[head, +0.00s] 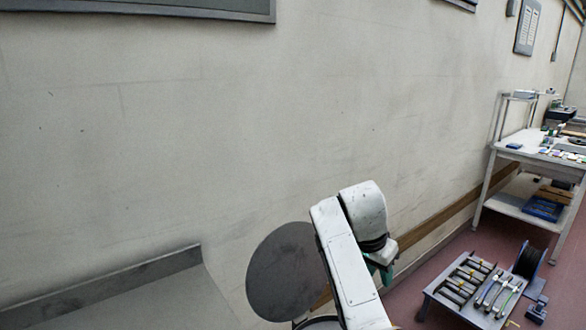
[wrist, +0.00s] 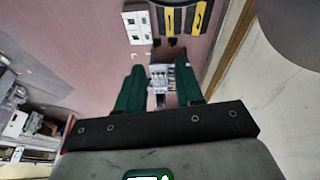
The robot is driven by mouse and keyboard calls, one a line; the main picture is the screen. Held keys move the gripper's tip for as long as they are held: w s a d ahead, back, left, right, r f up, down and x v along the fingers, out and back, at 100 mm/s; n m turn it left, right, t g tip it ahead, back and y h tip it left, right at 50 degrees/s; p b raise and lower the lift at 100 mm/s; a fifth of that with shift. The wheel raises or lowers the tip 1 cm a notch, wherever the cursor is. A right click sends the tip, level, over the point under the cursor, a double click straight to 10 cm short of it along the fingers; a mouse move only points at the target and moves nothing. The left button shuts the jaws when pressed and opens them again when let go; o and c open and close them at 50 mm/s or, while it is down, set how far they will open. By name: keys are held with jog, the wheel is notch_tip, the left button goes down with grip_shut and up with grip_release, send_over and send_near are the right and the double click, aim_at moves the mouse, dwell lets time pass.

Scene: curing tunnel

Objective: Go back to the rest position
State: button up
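My white arm is folded up in the lower middle of the head view, in front of the pale wall. Part of my gripper (head: 380,270) shows there as a green piece beside the arm; most of it is hidden. In the wrist view my gripper (wrist: 159,80) has its two green fingers well apart. Small grey-and-white parts show in the gap, seemingly beyond the fingers; nothing appears gripped.
A low rack (head: 430,292) with several metal cylinders stands on the reddish floor at lower right, near a black spool (head: 530,262). A white workbench (head: 522,140) stands beyond. A wooden rail (head: 440,217) runs along the wall. A grey surface (head: 120,300) fills the lower left.

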jog(key=s+d+f+n+y, duration=0.1)
jog(key=s+d+f+n, duration=0.2)
jog(key=s+f, duration=0.8)
jog(key=s+d+f+n+y, duration=0.1)
jog(key=s+d+f+n, duration=0.15)
jog(key=s+f, duration=0.8)
jog(key=s+d+n, duration=0.1)
jog(key=s+n, duration=0.1)
jog(key=s, duration=1.1)
jog(key=s+d+n+g+y, duration=0.1)
jog(key=s, duration=1.2)
jog(key=shift+s+d+f+n, duration=0.2)
jog(key=shift+s+d+n, duration=0.05)
jog(key=shift+s+n, duration=0.1)
